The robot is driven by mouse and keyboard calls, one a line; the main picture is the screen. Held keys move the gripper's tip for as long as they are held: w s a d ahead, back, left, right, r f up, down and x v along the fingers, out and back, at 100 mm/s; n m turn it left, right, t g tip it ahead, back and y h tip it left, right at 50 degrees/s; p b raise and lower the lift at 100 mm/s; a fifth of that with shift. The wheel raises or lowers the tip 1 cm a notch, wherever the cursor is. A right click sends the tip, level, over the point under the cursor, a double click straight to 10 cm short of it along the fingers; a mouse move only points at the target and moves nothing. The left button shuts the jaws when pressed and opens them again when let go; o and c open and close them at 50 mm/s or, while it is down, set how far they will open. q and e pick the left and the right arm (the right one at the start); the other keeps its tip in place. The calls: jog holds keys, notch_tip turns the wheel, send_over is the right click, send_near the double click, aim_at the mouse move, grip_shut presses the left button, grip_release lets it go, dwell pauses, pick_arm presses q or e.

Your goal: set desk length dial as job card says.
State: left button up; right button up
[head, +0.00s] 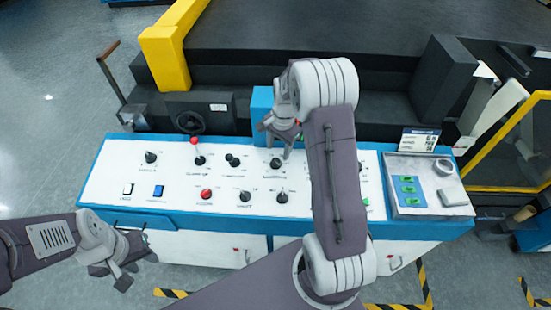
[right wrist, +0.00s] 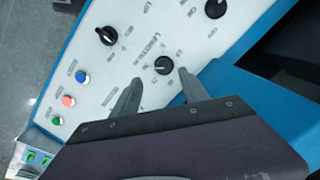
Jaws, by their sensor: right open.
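The control desk (head: 105,190) has a white sloping panel with several black dials and coloured buttons. My right gripper (head: 280,143) is over the back of the panel, its arm covering part of the right half. In the right wrist view my right gripper (right wrist: 160,90) is open and empty. A black dial (right wrist: 163,66) with a white mark lies just beyond and between its fingertips; its label is too blurred to read surely. The job card (head: 419,140) stands at the desk's back right, its print too small to read surely. My left gripper (head: 123,272) hangs in front of the desk's left end.
A larger black dial (right wrist: 107,35) and blue, red and green buttons (right wrist: 68,100) are nearby on the panel. A grey tray (head: 440,205) with green pieces is at the right end. A blue block (head: 261,105) stands behind the panel.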

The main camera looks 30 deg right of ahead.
aim_at(275, 161)
jog(key=f, duration=0.2)
jog(key=w+f+p, duration=0.1)
jog(key=f, duration=0.4)
jog(key=shift+w+a, duration=0.1)
jog(key=shift+w, duration=0.25)
jog(key=shift+s+f, duration=0.25)
jog(key=shift+f, duration=0.2)
jog(key=shift+w+f, duration=0.1)
jog(key=shift+w, duration=0.1)
grip_shut()
